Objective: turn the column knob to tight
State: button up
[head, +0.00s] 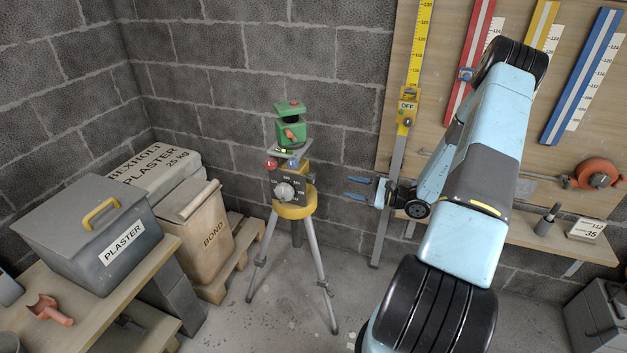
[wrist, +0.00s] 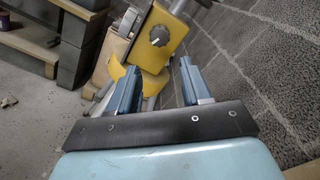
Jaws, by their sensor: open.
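A tripod (head: 318,255) stands by the wall in the head view, with a yellow housing at its top. A pale round dial knob (head: 284,191) sits on the housing's dark marked front panel. In the wrist view, a grey round knob (wrist: 160,36) with a pointer mark sits on a yellow face (wrist: 168,52), ahead of my fingers. I cannot tell whether this is the same knob; its setting is unreadable. My gripper (head: 350,188) is open and empty, right of the housing, its blue fingers pointing left with a clear gap. The fingers also show in the wrist view (wrist: 159,78).
A green instrument (head: 289,130) tops the tripod. A yellow scale staff (head: 408,85) marked OFF stands behind my arm. A bond sack (head: 210,235) and grey plaster box (head: 95,232) are at left. Block walls close in behind. Some floor is free around the tripod.

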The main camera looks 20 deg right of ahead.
aim_at(314, 179)
jog(key=x, duration=1.3)
jog(key=shift+w+a, duration=0.15)
jog(key=shift+a, duration=0.1)
jog(key=shift+c, duration=0.4)
jog(key=c, duration=0.6)
jog(key=shift+a, duration=0.2)
jog(key=shift+c, duration=0.4)
jog(key=shift+d, duration=0.15)
